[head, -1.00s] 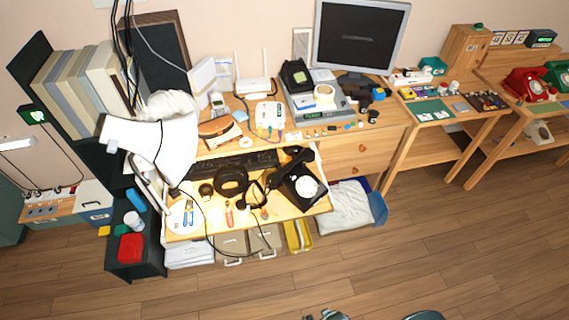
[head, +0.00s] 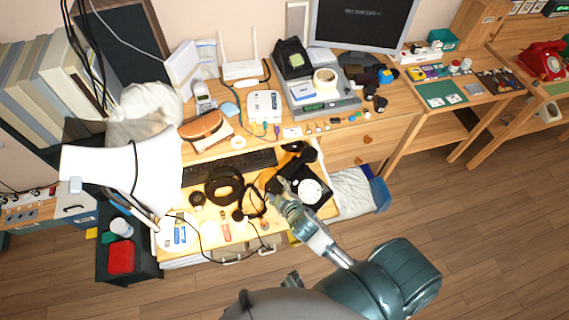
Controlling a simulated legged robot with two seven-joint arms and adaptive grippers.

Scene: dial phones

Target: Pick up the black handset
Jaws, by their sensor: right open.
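The black dial phone (head: 310,187) with a white dial sits on the pulled-out wooden drawer or tray of the desk. Its black handset (head: 293,166) lies across the phone's upper left side, running from upper right to lower left. My right gripper (head: 279,188) is open, at the handset's lower left end and left of the dial. It partly hides that end, and I cannot tell whether it touches. My left gripper cannot be made out.
Black headphones (head: 224,186) and a dark cable lie left of the gripper. A black keyboard (head: 230,165) is behind them. A white lamp (head: 130,175) stands at left. A red phone (head: 541,61) is far right. Open floor lies at lower right.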

